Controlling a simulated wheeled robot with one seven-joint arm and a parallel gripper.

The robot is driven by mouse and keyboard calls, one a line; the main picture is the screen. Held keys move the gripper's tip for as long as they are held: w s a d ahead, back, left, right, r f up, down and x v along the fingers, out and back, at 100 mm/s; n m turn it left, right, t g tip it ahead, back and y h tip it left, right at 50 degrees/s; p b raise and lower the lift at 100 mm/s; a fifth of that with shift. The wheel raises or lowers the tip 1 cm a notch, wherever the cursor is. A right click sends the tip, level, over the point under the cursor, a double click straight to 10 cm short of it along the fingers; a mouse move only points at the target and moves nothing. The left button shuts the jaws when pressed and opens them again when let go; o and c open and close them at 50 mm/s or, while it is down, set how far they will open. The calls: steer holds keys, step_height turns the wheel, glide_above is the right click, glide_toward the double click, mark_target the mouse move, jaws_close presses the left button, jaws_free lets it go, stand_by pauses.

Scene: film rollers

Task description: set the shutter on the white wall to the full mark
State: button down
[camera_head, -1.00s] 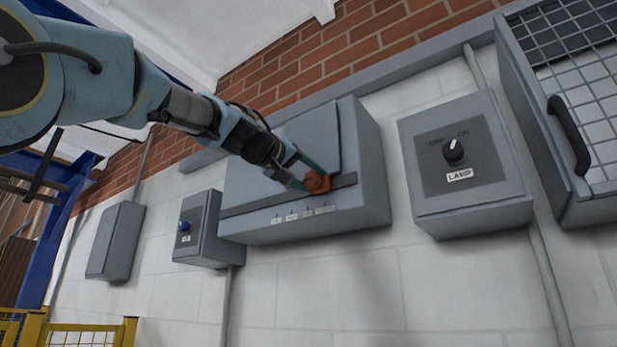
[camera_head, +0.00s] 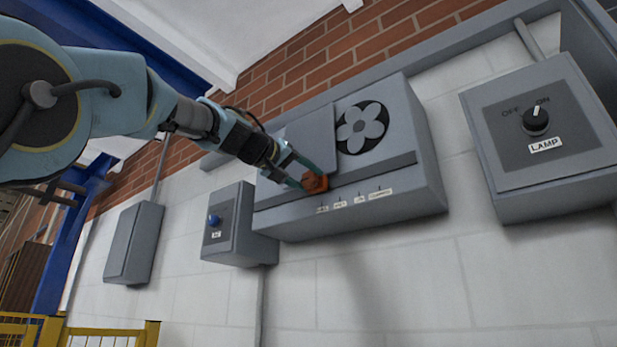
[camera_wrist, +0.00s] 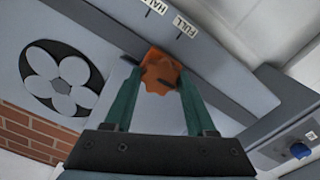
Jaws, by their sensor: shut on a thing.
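The shutter (camera_head: 312,138) is a flat grey plate on the front of a grey box (camera_head: 395,205) on the white wall. It stands at the left part of the box, and a round fan opening (camera_head: 362,128) shows uncovered to its right. My gripper (camera_head: 308,180) is shut on the shutter's orange knob (camera_wrist: 161,72), with a green finger on each side in the wrist view. The knob sits roughly across the rail from the FULL label (camera_wrist: 186,24); I cannot tell if it is exactly in line. The HALF label (camera_wrist: 157,5) is beside it.
A lamp switch box (camera_head: 545,130) is on the right. A box with a blue button (camera_head: 214,220) is close on the left, and a plain grey box (camera_head: 133,243) is further left. A yellow railing (camera_head: 90,333) stands at lower left.

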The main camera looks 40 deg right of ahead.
steer(key=shift+w+a, duration=0.15)
steer(key=shift+w, duration=0.1)
steer(key=shift+c, duration=2.1)
jaws_free()
steer(key=shift+w, duration=0.1)
steer(key=shift+o, duration=1)
steer(key=b+v, duration=0.4)
steer(key=v, duration=0.6)
steer(key=shift+s+a, duration=0.25)
steer(key=shift+a, duration=0.1)
